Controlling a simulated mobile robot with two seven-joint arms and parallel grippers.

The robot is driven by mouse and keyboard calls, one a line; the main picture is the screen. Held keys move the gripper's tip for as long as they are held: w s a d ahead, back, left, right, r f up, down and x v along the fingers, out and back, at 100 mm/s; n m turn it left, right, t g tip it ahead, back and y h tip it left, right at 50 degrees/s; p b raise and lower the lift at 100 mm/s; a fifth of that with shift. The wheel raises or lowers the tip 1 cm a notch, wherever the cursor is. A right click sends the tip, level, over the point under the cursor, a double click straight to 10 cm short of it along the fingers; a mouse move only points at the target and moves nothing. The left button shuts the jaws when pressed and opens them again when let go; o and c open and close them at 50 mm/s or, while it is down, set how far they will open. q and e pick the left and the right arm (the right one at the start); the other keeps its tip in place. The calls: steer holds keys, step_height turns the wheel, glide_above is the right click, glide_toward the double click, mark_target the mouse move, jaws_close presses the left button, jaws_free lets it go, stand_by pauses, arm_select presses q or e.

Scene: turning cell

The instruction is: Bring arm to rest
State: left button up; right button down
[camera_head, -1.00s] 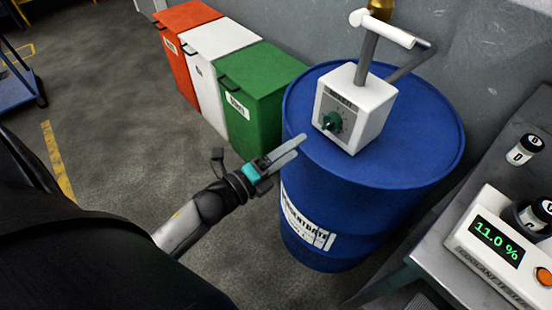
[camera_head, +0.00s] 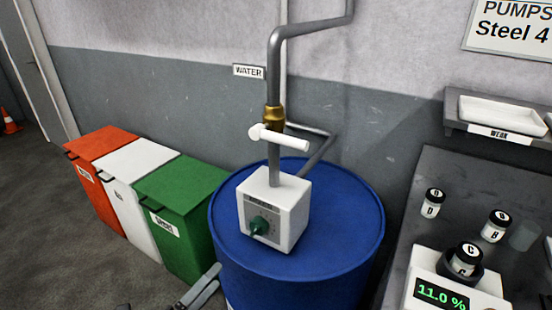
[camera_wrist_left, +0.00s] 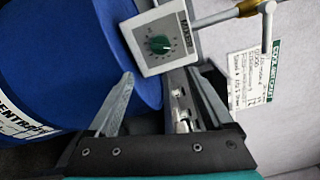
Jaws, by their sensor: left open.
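My left gripper (camera_head: 207,285) is at the bottom edge of the head view, its fingertips just left of the blue drum's side. In the left wrist view the same gripper (camera_wrist_left: 155,95) has its two fingers spread, with nothing between them. The blue drum (camera_head: 350,215) also fills the left of the wrist view (camera_wrist_left: 50,50). The white mixer box (camera_head: 289,222) with a green knob (camera_head: 262,226) is at the drum's top; it also shows beyond the fingers in the wrist view (camera_wrist_left: 146,30). Most of my left arm is out of the head view. My right gripper is not in view.
Green (camera_head: 185,205), white (camera_head: 137,180) and red (camera_head: 100,158) bins stand left of the drum. A pipe (camera_head: 273,75) with a white lever (camera_head: 285,138) rises above the box. At right, a bench (camera_head: 425,210) carries labelled bottles and a tester (camera_head: 440,292) reading 11.0 %.

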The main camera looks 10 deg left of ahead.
arm_select(q)
steer(key=s+a+f+n+g+y, duration=0.1)
steer(key=s+f+n+g+y, duration=0.2)
steer(key=f, duration=0.6)
steer(key=s+a+f+n+g+y, duration=0.1)
steer(key=s+f+n, duration=0.1)
steer(key=f+n, duration=0.5)
steer(key=s+a+f+n+g+y, duration=0.1)
steer(key=s+f+n+g, duration=0.15)
steer(key=f, duration=0.75)
steer(key=s+d+f+n+g, duration=0.2)
steer(key=s+f+n+g, duration=0.2)
steer(key=s+f, duration=0.4)
steer(key=s+d+f+n+g+y+b, duration=0.1)
steer(key=s+f+n+g, duration=0.4)
steer(key=s, duration=1.1)
step_height(320, 180, down, 3)
steer(key=shift+s+d+f+n, duration=0.1)
steer(key=shift+s+d+n, duration=0.2)
steer(key=shift+d+n, duration=0.25)
